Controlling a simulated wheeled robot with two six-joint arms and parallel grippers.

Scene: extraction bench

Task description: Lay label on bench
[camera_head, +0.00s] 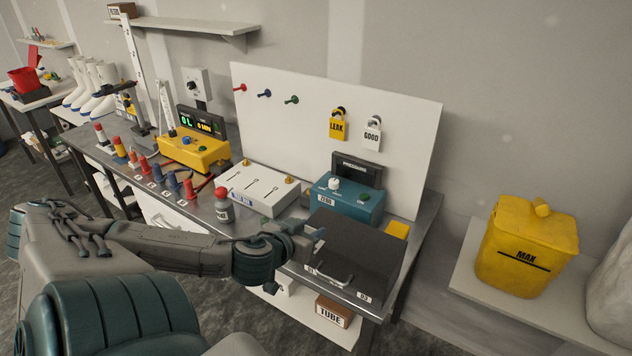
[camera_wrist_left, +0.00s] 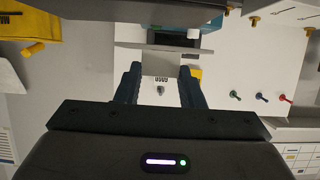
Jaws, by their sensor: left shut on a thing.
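My left gripper (camera_head: 312,236) is over the left part of the black case (camera_head: 358,250), in front of the teal box. In the left wrist view its fingers (camera_wrist_left: 160,70) are shut on a small pale flat piece (camera_wrist_left: 161,62), which looks like the label. Any writing on it cannot be read. In the head view the piece is a small light patch, mostly hidden by the gripper. A yellow LEAK tag (camera_head: 337,125) and a white GOOD tag (camera_head: 372,134) hang on the white board. My right gripper is not in view.
The teal box (camera_head: 345,202) with a dark display stands behind the black case. A white box (camera_head: 258,190), a grey bottle with a red cap (camera_head: 223,205) and a yellow instrument (camera_head: 195,150) crowd the bench further left. A yellow MAX bin (camera_head: 527,245) stands apart at right.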

